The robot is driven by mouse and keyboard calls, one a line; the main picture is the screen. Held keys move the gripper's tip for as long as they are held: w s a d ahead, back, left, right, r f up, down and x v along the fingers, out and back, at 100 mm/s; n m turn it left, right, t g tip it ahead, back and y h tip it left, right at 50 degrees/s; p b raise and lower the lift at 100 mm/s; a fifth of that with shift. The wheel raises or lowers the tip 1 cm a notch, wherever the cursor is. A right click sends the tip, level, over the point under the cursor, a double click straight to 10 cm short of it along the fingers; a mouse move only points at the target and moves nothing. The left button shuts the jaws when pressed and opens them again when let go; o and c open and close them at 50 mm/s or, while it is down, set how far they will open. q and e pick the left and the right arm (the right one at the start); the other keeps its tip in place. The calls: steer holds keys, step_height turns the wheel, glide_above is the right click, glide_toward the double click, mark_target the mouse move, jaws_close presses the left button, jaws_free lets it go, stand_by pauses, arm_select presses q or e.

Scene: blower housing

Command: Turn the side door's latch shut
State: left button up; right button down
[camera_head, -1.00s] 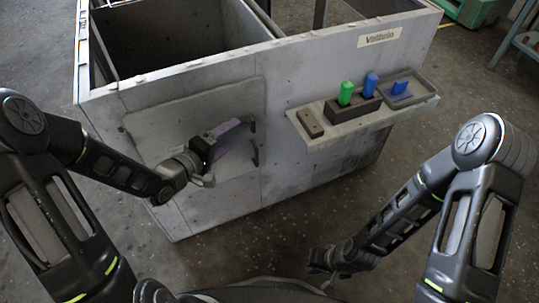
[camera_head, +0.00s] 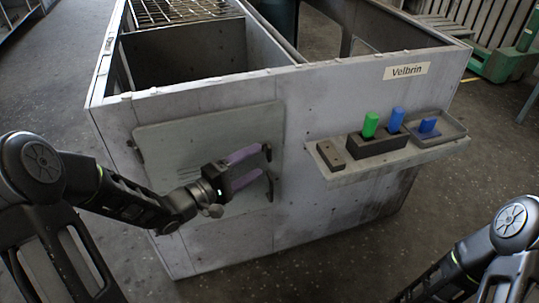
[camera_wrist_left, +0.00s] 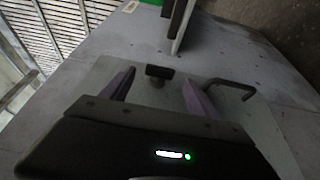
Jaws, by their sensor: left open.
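The side door (camera_head: 190,135) is a pale panel lying flat against the grey housing wall, also seen in the left wrist view (camera_wrist_left: 125,68). A dark T-shaped latch knob (camera_head: 267,152) sits near the door's right edge. In the left wrist view the knob (camera_wrist_left: 158,73) stands between my finger pads, apart from both. A dark bent handle (camera_wrist_left: 238,88) is just right of the right pad there; it also shows in the head view (camera_head: 270,187). My left gripper (camera_head: 266,163) is open, its purple fingers reaching toward the knob. My right gripper is out of view.
A shelf (camera_head: 350,178) juts from the wall right of the door. It carries a dark block (camera_head: 380,146) with green and blue pegs, and a tray (camera_head: 448,122) with a blue piece. The housing (camera_head: 330,100) is open on top. Floor in front is clear.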

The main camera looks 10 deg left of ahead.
mark_target(267, 154)
arm_select(q)
steer(key=b+x, duration=0.1)
steer(key=x, duration=0.4)
steer(key=shift+f, duration=0.1)
steer(key=shift+w+d+b, duration=0.3)
steer(key=shift+w, duration=0.05)
steer(key=shift+c, duration=0.3)
steer(key=c, duration=1.3)
